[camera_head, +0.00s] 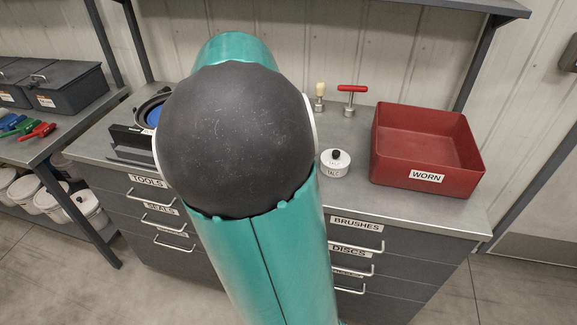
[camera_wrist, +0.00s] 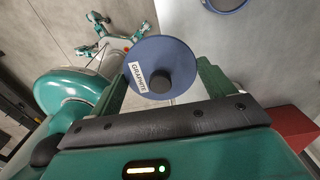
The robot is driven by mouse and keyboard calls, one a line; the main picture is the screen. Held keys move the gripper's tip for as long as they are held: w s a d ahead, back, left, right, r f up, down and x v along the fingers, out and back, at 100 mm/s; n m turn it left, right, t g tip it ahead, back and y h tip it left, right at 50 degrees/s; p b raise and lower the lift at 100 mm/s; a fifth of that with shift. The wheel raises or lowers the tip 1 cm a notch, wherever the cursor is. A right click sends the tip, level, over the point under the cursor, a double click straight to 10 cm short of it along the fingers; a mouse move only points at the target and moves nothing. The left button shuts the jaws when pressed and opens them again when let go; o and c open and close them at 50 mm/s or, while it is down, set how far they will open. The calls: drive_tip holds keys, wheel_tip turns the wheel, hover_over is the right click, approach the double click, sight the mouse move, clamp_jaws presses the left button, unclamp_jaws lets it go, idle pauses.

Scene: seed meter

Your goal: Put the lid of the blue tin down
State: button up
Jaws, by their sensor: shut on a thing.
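In the wrist view, a round blue lid (camera_wrist: 182,58) with a black knob and a GRAPHITE label sits between the fingers of my gripper (camera_wrist: 165,76). My gripper is shut on the lid. A second round blue thing with a dark inside (camera_wrist: 227,3) is cut off by the top edge of the wrist view; it may be the open blue tin. In the head view, my arm hides my gripper and the lid. A blue patch (camera_head: 153,117) shows at the left edge of the arm; I cannot tell what it is.
On the grey worktop (camera_head: 347,195) stand a white tin labelled TALC (camera_head: 335,169), a red bin labelled WORN (camera_head: 392,170), a red-handled tool (camera_head: 352,88) and a pale-handled tool (camera_head: 320,89). Free worktop lies around the TALC tin. A dark rack (camera_head: 130,138) stands left.

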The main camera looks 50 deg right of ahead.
drive_tip(key=d+f, duration=0.3)
drive_tip(key=d, duration=0.1)
drive_tip(key=s+d+f, duration=0.1)
drive_tip(key=d+f, duration=0.2)
drive_tip(key=d, duration=0.1)
drive_tip(key=s+d+f, duration=0.1)
drive_tip(key=d+f, duration=0.2)
drive_tip(key=d, duration=0.1)
drive_tip(key=shift+d, duration=0.35)
drive_tip(key=shift+d+f, duration=0.15)
drive_tip(key=shift+f, duration=0.85)
drive_tip(key=shift+d+f, duration=0.1)
drive_tip(key=shift+f, duration=0.85)
